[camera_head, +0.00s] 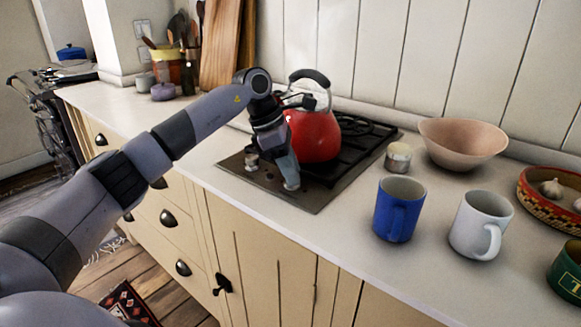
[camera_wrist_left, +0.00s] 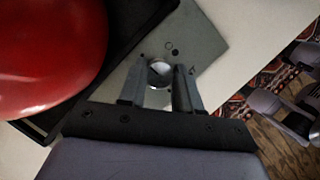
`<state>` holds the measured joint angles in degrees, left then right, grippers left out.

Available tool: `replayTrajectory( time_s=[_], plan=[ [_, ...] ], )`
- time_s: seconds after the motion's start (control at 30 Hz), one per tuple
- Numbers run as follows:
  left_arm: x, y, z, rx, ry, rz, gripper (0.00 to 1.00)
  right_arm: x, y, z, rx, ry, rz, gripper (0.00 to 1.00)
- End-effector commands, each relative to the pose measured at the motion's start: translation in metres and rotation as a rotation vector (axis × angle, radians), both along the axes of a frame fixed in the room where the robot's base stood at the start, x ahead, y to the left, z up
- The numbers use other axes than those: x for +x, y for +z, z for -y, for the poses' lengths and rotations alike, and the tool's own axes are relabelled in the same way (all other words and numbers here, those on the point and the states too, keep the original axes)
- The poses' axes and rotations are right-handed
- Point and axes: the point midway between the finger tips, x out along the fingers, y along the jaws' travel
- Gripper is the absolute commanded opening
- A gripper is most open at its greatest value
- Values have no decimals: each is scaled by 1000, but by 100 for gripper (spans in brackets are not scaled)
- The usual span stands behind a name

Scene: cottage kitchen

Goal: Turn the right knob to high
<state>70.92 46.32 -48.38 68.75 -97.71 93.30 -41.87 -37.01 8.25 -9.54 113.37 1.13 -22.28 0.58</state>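The right knob (camera_wrist_left: 160,73) is a small round metal knob on the stove's front plate (camera_wrist_left: 204,40). In the wrist view it sits between the two fingers of my left gripper (camera_wrist_left: 162,85), close to both; whether they press on it I cannot tell. In the head view my left gripper (camera_head: 288,180) points down at the front of the stove plate (camera_head: 318,198), covering most of this knob. Another knob (camera_head: 252,160) shows to its left. The knob's markings and setting are not readable. My right gripper is not in view.
A red kettle (camera_head: 315,137) stands on the stove right behind my gripper; it also fills the wrist view's upper left (camera_wrist_left: 45,50). A blue mug (camera_head: 390,222), a white mug (camera_head: 470,222), a small metal cup (camera_head: 398,157) and a bowl (camera_head: 460,150) stand to the right.

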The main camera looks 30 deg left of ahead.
Motion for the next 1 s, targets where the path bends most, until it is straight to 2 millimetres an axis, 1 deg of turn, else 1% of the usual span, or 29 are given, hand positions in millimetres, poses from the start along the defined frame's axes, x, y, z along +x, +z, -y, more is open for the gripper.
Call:
replayTrajectory(
  time_s=[0.27, 0.47, 0.67, 1.0],
  plan=[
    [-1, 1, 0, 0, 15, -2, 3, 0, 1, 0, -1, 1, 1, 43],
    [-1, 1, 0, 1, 87, -1, 3, 1, 5, 0, -1, 1, 4, 43],
    [-1, 1, 0, 2, 234, -2, 3, 1, 10, 0, -3, 2, 8, 43],
    [-2, 1, 2, 2, 553, 1, 3, 0, 12, 3, -11, -1, 9, 43]
  ],
)
